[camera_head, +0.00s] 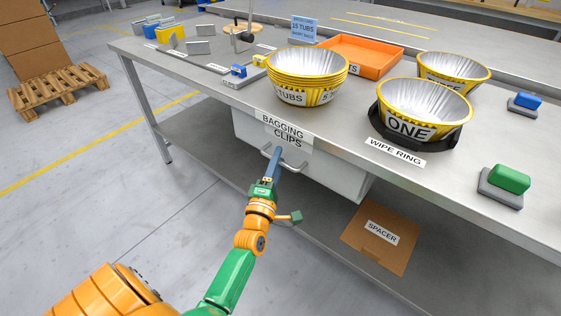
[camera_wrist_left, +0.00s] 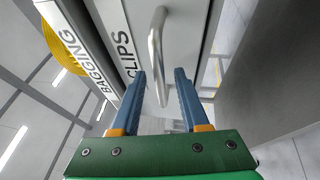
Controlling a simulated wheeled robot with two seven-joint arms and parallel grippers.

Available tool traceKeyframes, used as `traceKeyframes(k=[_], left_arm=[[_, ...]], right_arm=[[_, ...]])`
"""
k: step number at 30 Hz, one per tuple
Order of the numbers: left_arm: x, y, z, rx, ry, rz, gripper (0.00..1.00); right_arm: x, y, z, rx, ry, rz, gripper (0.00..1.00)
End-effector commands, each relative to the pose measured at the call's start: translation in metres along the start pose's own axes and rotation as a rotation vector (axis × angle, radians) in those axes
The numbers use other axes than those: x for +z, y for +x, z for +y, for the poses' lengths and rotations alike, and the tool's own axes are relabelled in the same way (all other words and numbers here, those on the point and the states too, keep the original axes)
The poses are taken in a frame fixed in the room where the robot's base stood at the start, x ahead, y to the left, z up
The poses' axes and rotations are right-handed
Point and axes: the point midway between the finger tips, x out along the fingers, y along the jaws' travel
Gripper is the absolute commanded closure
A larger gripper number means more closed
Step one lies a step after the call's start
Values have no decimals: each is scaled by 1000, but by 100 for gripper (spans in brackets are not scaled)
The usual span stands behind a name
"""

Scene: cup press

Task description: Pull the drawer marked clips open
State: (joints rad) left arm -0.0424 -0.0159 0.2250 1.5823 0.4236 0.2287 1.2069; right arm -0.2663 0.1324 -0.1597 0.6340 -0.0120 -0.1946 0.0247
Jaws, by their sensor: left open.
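The light grey drawer (camera_head: 335,176) hangs under the steel table's front edge, with a CLIPS label (camera_head: 288,139) on its front. It looks shut. Its bar handle (camera_head: 296,165) is partly hidden by my left gripper (camera_head: 276,152). In the left wrist view, the metal handle (camera_wrist_left: 155,45) runs lengthwise between the two blue fingers of my left gripper (camera_wrist_left: 158,73). The fingers stand open on either side of it, with a gap visible on both sides. My right gripper is not in view.
Stacked tubs (camera_head: 305,78), a tub marked ONE (camera_head: 420,108) in a black ring, and an orange tray (camera_head: 362,55) stand on the table (camera_head: 340,125). A cardboard SPACER box (camera_head: 381,240) lies on the lower shelf.

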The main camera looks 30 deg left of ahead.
Motion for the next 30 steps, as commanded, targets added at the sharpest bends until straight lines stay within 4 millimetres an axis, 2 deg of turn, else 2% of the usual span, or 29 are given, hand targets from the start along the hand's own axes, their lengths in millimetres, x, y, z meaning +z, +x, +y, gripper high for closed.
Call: traceKeyframes(k=[7,8,12,13,30], left_arm=[[0,4,0,-2,2,-1,55],[0,4,0,-2,2,-1,58],[0,4,-1,-2,2,-1,96],[0,4,-1,-2,2,-1,100],[0,4,0,-2,3,-1,100]], right_arm=[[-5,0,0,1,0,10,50],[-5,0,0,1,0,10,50],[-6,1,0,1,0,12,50],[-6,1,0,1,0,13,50],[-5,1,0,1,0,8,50]])
